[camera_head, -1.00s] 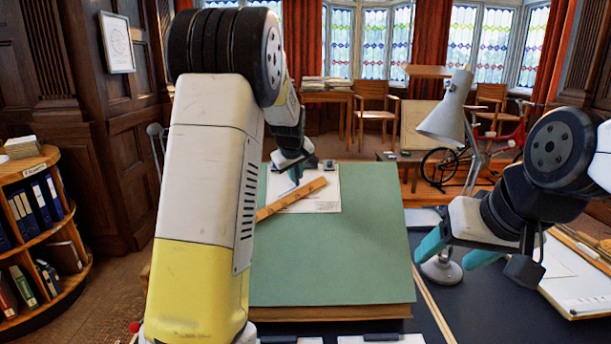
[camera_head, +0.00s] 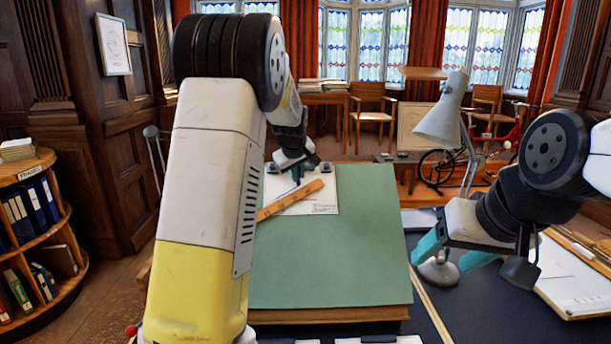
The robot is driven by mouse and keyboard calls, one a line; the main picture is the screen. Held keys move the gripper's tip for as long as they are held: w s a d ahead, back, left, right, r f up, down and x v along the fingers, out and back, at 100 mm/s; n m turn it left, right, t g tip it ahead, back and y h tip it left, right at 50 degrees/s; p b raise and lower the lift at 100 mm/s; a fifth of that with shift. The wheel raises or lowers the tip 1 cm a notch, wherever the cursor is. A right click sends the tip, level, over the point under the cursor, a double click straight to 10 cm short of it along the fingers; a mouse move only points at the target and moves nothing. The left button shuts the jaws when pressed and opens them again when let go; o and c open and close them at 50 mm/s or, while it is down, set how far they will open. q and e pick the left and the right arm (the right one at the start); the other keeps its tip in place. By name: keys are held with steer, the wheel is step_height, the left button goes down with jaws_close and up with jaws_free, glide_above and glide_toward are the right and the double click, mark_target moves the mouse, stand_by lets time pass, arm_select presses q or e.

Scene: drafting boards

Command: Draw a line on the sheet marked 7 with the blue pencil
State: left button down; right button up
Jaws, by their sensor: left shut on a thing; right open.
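A white sheet (camera_head: 325,198) lies at the top of the green drafting board (camera_head: 335,250); its number is too small to read. My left gripper (camera_head: 295,172) is over the sheet's upper left part, shut on a thin blue pencil (camera_head: 295,181). The pencil points down at the sheet beside the wooden ruler (camera_head: 290,200); I cannot tell whether its tip touches. My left arm hides the board's left side. No drawn line is clear at this size. My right gripper (camera_head: 452,252) is open and empty, right of the board, with its teal fingers apart.
A grey desk lamp (camera_head: 441,122) stands right of the board, its base behind my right gripper. Another board with white paper (camera_head: 578,285) lies at the far right. A round shelf (camera_head: 30,235) with binders stands at the left. The board's lower part is clear.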

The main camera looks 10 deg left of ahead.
arm_select(q)
steer(key=shift+w+d+r, duration=0.25)
steer(key=shift+w+d, duration=0.15)
steer(key=shift+d, duration=0.2)
steer(key=shift+w+d+r, duration=0.25)
steer(key=shift+w+d, duration=0.15)
steer(key=shift+d, duration=0.15)
stand_by(1.4)
steer(key=shift+s+r, duration=0.1)
steer(key=shift+r, duration=0.05)
steer(key=shift+v, duration=2.35)
steer(key=shift+s+d, duration=0.15)
steer(key=w+v, duration=0.1)
steer(key=v, duration=0.6)
steer(key=shift+r, duration=0.35)
steer(key=shift+d, duration=0.1)
